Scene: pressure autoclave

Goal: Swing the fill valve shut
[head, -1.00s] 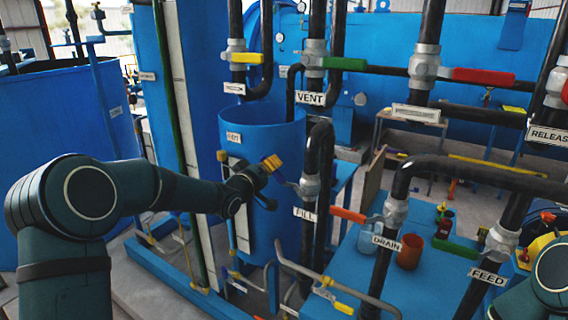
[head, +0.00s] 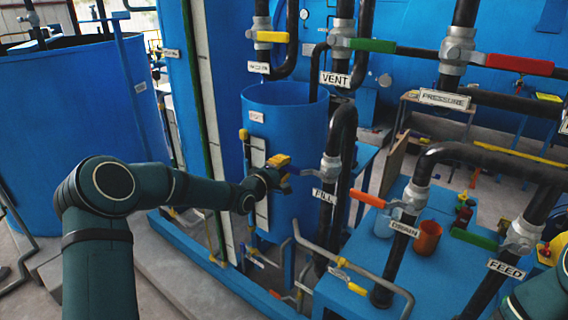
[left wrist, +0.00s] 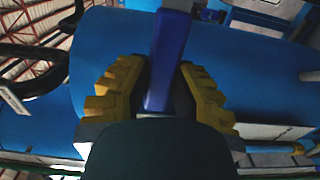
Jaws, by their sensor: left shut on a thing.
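The fill valve (head: 331,168) sits on a black vertical pipe, just above the white FILL label (head: 324,198). Its blue lever (head: 301,172) points left from the valve body toward the blue tank, roughly level in the picture. My left gripper (head: 280,164), with yellow fingers, is shut on the lever's outer end. In the left wrist view the blue lever (left wrist: 162,70) runs between the yellow finger pads (left wrist: 160,95), one pad on each side. The fingers partly hide the lever's end. Only a piece of my right arm shows at the lower right; its gripper is out of view.
An open blue tank (head: 285,130) stands right behind my left gripper. The drain valve's orange handle (head: 368,199) lies to the right of the fill pipe. The vent valve's green handle (head: 372,46) is above. An orange cup (head: 428,238) stands on the blue table (head: 350,298).

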